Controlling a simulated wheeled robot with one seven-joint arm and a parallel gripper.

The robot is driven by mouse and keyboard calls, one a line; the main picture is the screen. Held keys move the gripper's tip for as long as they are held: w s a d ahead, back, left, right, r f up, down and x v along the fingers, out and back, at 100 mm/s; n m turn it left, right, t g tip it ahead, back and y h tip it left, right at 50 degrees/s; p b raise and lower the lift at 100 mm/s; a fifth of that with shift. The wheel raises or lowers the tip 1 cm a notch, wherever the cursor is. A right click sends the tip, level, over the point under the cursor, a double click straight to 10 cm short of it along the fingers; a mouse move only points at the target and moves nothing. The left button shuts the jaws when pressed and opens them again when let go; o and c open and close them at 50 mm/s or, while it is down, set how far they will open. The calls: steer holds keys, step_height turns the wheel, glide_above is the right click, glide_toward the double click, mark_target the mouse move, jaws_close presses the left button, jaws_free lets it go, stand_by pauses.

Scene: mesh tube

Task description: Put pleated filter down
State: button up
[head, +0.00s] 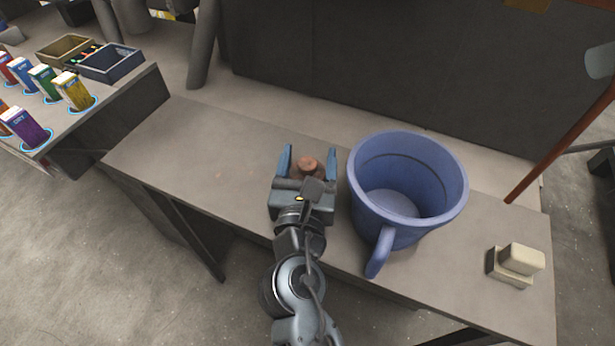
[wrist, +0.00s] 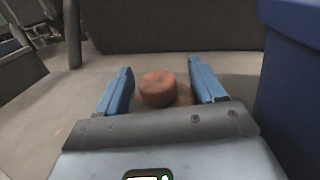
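A small reddish-brown round object, which looks like the pleated filter (head: 308,165), stands on the grey table between the fingers of my gripper (head: 307,163). In the wrist view the filter (wrist: 157,89) shows between the two blue fingers of my gripper (wrist: 160,88), with a gap on both sides. The fingers are spread wide and do not touch it. Its lower part is hidden behind the gripper body. I cannot make out pleats on it.
A large blue mug (head: 455,195) stands close to the right of my gripper, its handle toward the front. Cream and dark blocks (head: 521,260) lie at the table's right end. The grey table (head: 190,150) is clear to the left. A dark panel (head: 400,75) stands behind.

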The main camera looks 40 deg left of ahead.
steer(key=c, duration=0.6)
